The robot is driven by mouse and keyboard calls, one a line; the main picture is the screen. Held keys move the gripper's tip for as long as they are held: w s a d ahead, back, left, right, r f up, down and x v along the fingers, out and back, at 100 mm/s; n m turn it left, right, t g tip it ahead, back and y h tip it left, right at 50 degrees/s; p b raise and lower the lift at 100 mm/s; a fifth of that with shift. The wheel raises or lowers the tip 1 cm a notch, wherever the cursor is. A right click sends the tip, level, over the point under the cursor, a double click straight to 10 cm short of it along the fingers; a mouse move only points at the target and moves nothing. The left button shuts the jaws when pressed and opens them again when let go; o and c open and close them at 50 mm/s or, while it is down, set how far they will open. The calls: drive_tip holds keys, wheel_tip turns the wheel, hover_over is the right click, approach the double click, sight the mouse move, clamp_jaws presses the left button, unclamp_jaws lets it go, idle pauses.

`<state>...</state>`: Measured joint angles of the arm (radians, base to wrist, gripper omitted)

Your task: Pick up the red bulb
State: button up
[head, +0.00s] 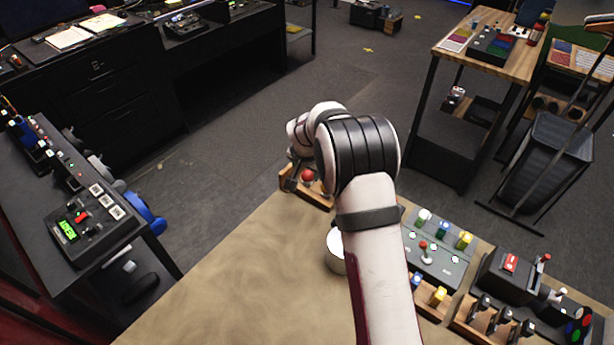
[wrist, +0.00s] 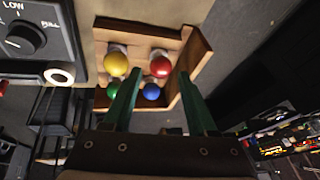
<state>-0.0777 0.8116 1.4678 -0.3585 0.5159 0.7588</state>
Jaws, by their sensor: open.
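The red bulb (wrist: 160,66) sits in a wooden holder (wrist: 197,52) in the wrist view, beside a yellow bulb (wrist: 117,63). A blue bulb (wrist: 152,91) and a green bulb (wrist: 112,90) are in the same holder, nearer my fingers in the picture. My gripper (wrist: 158,74) is open and empty, its two green fingers apart, with the red bulb seen between and just beyond the tips. In the head view the red bulb (head: 307,175) shows at the holder (head: 318,197) on the table's far edge; my arm hides most of the holder and other bulbs.
A white round object (head: 335,252) stands on the table, partly behind my arm. A grey panel (head: 436,252) with coloured buttons and a wooden rack (head: 470,325) of levers lie to the right. The table (head: 250,280) is clear on the left. A dial box (wrist: 38,40) shows in the wrist view.

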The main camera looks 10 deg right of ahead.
sight(307, 175)
drive_tip(key=x, duration=0.5)
drive_tip(key=shift+w+r, duration=0.1)
drive_tip(key=shift+w, duration=0.05)
clamp_jaws()
drive_tip(key=shift+r, duration=0.1)
drive_tip(key=r, duration=0.4)
drive_tip(key=shift+d+r, duration=0.3)
drive_tip(key=shift+d, duration=0.05)
drive_tip(key=s+d+r, duration=0.5)
drive_tip(key=d+r, duration=0.1)
drive_tip(key=d, duration=0.3)
drive_tip(key=shift+s+d+r, duration=0.15)
drive_tip(key=shift+s+d, duration=0.15)
drive_tip(key=shift+s, duration=0.1)
